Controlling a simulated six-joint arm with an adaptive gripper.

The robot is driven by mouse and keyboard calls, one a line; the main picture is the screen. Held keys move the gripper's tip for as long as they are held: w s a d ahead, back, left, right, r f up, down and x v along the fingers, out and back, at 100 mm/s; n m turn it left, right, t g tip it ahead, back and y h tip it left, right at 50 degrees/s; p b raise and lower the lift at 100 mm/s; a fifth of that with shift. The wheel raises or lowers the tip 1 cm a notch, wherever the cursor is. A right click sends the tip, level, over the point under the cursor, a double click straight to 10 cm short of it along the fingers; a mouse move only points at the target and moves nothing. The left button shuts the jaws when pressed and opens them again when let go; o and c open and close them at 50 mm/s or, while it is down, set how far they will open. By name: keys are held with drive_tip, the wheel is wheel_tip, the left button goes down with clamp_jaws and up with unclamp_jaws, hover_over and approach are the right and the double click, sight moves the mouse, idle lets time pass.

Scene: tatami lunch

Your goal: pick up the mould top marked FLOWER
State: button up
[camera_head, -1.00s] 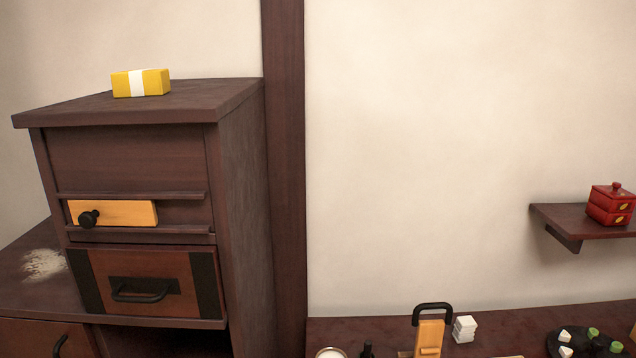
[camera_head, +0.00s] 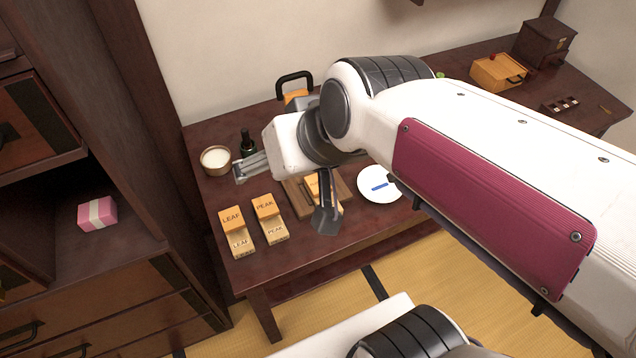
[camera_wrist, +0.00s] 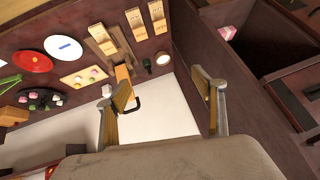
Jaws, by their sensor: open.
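I cannot read the word FLOWER in any view. In the head view, orange mould tops marked LEAF (camera_head: 231,219) and PEAK (camera_head: 266,206) each lie above a paler mould part with the same word. To their right an orange mould piece (camera_head: 312,184) sits on a brown board (camera_head: 297,204), partly behind my gripper, its marking hidden. In the wrist view a light wooden mould piece (camera_wrist: 107,42) lies on that board. My gripper (camera_head: 288,192) is open and empty above the table, its fingers wide apart; the fingers also show in the wrist view (camera_wrist: 158,95).
A bowl of white stuff (camera_head: 215,158) and a dark bottle (camera_head: 247,143) stand behind the moulds. An orange block with a black handle (camera_head: 295,95) stands at the back. A white plate (camera_head: 379,184) with a blue strip lies right of the board. A dark cabinet (camera_head: 120,130) rises at left.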

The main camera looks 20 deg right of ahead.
drive_tip(key=w+a+m+t+y, duration=0.1)
drive_tip(key=w+a+m+t, duration=0.3)
drive_tip(key=w, duration=1.2)
drive_tip(key=w+f+m+h, duration=0.35)
drive_tip(key=w+f, duration=0.35)
drive_tip(key=w, duration=0.5)
drive_tip(key=d+f+m+g+h, duration=0.1)
drive_tip(key=d+f+m+h, duration=0.15)
drive_tip(key=f, duration=0.35)
drive_tip(key=d+f+m+g+h, duration=0.2)
drive_tip(key=d+f+h, duration=0.1)
drive_tip(key=f, duration=0.4)
drive_tip(key=s+d+f+m+g+h, duration=0.1)
drive_tip(key=s+d+f+g+h, duration=0.1)
drive_tip(key=s+f, duration=0.3)
drive_tip(key=s+d+f+m+g+h, duration=0.2)
drive_tip(key=s+d+f+g+h, duration=0.1)
drive_tip(key=s+f, duration=0.3)
drive_tip(key=shift+d+g+h, duration=0.25)
drive_tip(key=shift+g+h, duration=0.05)
drive_tip(key=shift+h, duration=0.5)
